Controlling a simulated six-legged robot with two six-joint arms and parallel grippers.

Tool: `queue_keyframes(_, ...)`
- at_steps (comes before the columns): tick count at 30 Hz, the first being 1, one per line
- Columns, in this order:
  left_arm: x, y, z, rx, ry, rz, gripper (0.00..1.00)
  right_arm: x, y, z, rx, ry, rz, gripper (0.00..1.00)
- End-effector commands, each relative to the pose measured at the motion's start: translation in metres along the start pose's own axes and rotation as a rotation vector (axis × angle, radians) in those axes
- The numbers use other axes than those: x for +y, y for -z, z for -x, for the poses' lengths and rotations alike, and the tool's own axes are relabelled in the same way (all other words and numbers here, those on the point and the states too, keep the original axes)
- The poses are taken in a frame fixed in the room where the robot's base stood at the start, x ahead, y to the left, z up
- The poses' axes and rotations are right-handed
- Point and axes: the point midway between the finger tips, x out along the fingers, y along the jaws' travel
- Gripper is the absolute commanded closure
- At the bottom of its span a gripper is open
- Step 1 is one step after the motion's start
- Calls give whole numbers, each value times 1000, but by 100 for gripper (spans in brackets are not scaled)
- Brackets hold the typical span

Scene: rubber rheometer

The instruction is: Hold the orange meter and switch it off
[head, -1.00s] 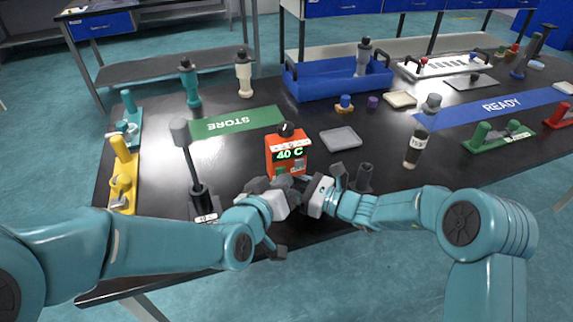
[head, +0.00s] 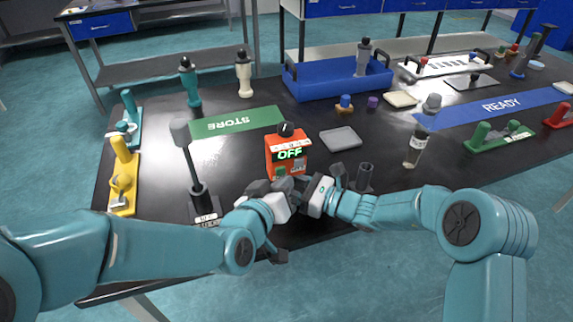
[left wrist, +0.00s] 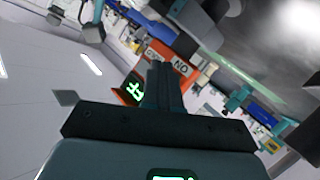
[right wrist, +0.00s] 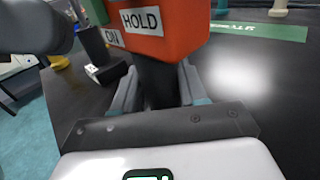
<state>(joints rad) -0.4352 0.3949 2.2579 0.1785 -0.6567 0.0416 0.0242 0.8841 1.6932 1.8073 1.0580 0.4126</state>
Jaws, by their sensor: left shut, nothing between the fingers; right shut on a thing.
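The orange meter (head: 287,153) stands upright near the table's front edge, with a black knob on top, and its screen reads OFF in green. In the right wrist view its orange body (right wrist: 165,30) shows a HOLD label, above a dark lower part between my right gripper's fingers. My right gripper (right wrist: 158,90) is shut on that dark part. My left gripper (left wrist: 163,75) is shut and empty, its fingertips close to the front of the meter (left wrist: 180,70). I cannot tell whether they touch it. In the head view both wrists partly hide the meter's lower end.
A dark stand with a grey-headed rod (head: 190,160) is left of the meter. A grey pad (head: 340,139), a dark cup (head: 365,176) and a bottle (head: 415,150) are to the right. The green STORE strip (head: 237,122) and a blue tray (head: 335,84) lie behind.

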Motion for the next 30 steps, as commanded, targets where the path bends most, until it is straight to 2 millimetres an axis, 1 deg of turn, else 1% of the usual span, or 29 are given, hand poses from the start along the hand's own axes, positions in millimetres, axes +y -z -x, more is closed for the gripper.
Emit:
queue_keyframes(10,3,-2,3,0,-2,-2,100,0,0,0,-1,1,0,100)
queue_keyframes(24,29,-28,38,-1,-3,-2,100,0,0,0,-1,1,0,100)
queue_keyframes(30,32,-31,43,0,-1,-2,100,0,0,0,-1,1,0,100)
